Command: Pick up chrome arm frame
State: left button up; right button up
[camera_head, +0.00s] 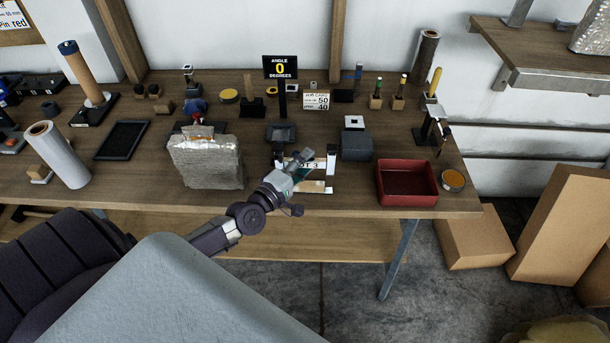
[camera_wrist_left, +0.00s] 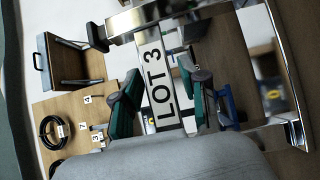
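The chrome arm frame (camera_head: 331,161) is at the front of the workbench, bearing a white "LOT 3" plate. My left gripper (camera_head: 302,165) reaches over it from the left and hides part of it. In the left wrist view the shiny frame (camera_wrist_left: 285,75) is very close, its bars crossing the top and right. The gripper's teal fingers (camera_wrist_left: 164,100) are apart, one each side of the plate, with a gap visible beside it. I see no clear contact. Whether the frame rests on the bench is hard to tell. My right gripper is not in view.
On the workbench (camera_head: 300,218), a red tray (camera_head: 407,184) and a grey block (camera_head: 356,146) stand right of the frame. A wrapped silver package (camera_head: 206,162) stands left. An angle display (camera_head: 280,68) is behind. Cardboard boxes (camera_head: 470,238) are on the floor at right.

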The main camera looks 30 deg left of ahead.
pick_arm(q)
grip_shut()
jog(key=shift+r, duration=0.1)
